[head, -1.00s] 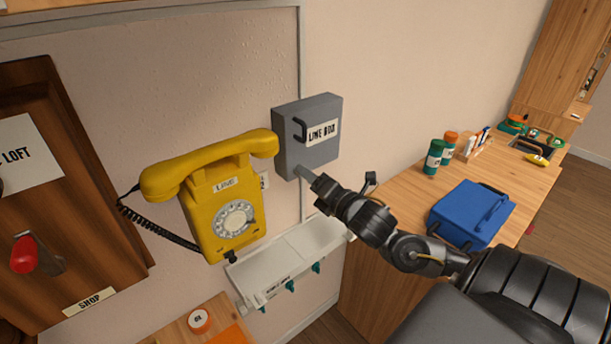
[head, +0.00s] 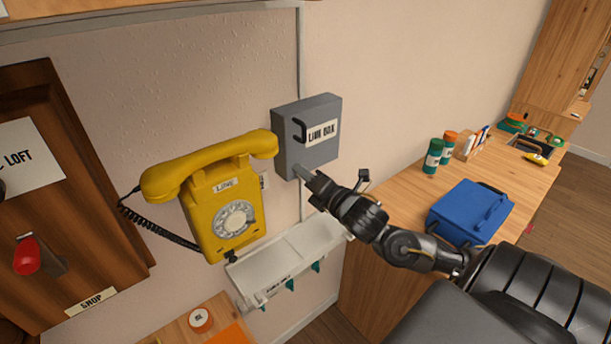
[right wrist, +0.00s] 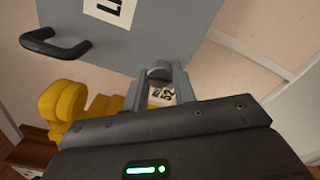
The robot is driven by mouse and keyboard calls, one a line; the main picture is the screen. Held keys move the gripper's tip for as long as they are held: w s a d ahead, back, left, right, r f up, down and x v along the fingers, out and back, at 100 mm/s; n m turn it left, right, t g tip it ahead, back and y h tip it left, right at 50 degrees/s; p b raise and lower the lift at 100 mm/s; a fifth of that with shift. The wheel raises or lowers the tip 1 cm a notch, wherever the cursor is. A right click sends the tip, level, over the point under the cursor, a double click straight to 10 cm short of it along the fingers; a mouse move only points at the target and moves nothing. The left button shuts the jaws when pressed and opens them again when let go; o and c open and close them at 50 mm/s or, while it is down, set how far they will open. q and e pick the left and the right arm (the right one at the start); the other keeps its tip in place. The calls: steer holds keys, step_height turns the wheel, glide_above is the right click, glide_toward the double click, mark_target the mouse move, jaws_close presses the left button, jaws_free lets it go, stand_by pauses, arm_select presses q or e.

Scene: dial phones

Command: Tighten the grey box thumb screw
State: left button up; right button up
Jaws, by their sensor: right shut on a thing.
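The grey line box (head: 308,135) is fixed to the wall, with a dark handle and a white label on its front. It also fills the top of the right wrist view (right wrist: 150,40). My right gripper (head: 302,171) is at the lower edge of the box. In the right wrist view my right gripper (right wrist: 160,82) has its fingers on either side of a small round grey thumb screw (right wrist: 159,73) at the box's lower edge and is shut on it. In the head view the fingers hide the screw. My left gripper is not in view.
A yellow dial phone (head: 225,200) hangs just left of the box. A white wall shelf (head: 290,250) with teal hooks is below. A wooden counter (head: 400,205) at the right holds a blue case (head: 470,212) and several small items.

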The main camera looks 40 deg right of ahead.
steer(key=shift+n+p, duration=7.7)
steer(key=shift+n, duration=9.7)
steer(key=o, duration=1)
